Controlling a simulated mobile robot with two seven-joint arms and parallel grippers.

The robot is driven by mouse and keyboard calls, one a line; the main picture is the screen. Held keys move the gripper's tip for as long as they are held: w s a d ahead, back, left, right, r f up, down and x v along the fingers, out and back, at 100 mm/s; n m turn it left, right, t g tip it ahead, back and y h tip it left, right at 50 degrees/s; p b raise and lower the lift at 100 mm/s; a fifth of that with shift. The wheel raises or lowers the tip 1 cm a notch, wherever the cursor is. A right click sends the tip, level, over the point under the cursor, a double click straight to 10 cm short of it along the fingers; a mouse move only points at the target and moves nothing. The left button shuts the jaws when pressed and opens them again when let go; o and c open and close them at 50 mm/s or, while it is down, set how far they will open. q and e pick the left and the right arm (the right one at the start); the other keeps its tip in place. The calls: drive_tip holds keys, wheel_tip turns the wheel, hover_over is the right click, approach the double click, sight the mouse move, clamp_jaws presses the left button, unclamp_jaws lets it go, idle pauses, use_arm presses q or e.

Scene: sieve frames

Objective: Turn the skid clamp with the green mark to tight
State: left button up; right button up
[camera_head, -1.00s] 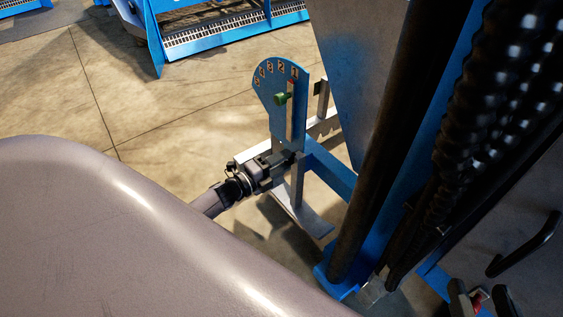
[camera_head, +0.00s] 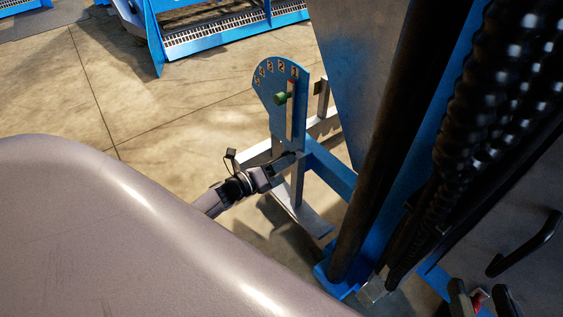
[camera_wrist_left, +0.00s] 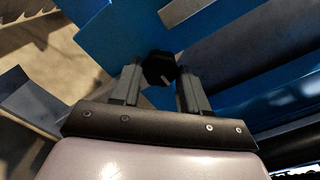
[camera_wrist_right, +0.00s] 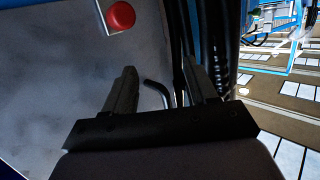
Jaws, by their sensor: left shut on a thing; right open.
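A black lobed clamp knob (camera_wrist_left: 159,68) with a pale line on its face sits between the fingertips of my left gripper (camera_wrist_left: 160,78) in the left wrist view. The gripper is shut on it. In the head view my left gripper (camera_head: 288,159) is at the post below the blue numbered plate (camera_head: 268,78), and the knob is hidden there. I see no green mark on the knob; a green knob (camera_head: 281,98) sits on the plate's pointer. My right gripper (camera_wrist_right: 160,75) is open and empty; it also shows at the lower right of the head view (camera_head: 480,298).
A blue frame with a dark cylinder (camera_head: 362,170) and black hoses (camera_head: 470,130) stands right of the post. A red button (camera_wrist_right: 120,16) and a bent black handle (camera_wrist_right: 158,92) are near my right gripper. Open concrete floor (camera_head: 60,90) lies left.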

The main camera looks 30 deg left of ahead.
use_arm(q)
drive_tip(key=shift+s, duration=0.1)
idle(0.5)
drive_tip(key=o, duration=1.1)
drive_tip(key=shift+c, duration=0.2)
drive_tip(key=p+v, duration=0.2)
drive_tip(key=v, duration=0.5)
use_arm(e)
drive_tip(key=shift+w+a+f+m+g, duration=0.1)
drive_tip(key=shift+w+a+m+g, duration=0.25)
drive_tip(key=shift+a+g, duration=0.3)
use_arm(q)
drive_tip(key=shift+a, duration=0.1)
use_arm(e)
drive_tip(key=shift+s, duration=0.15)
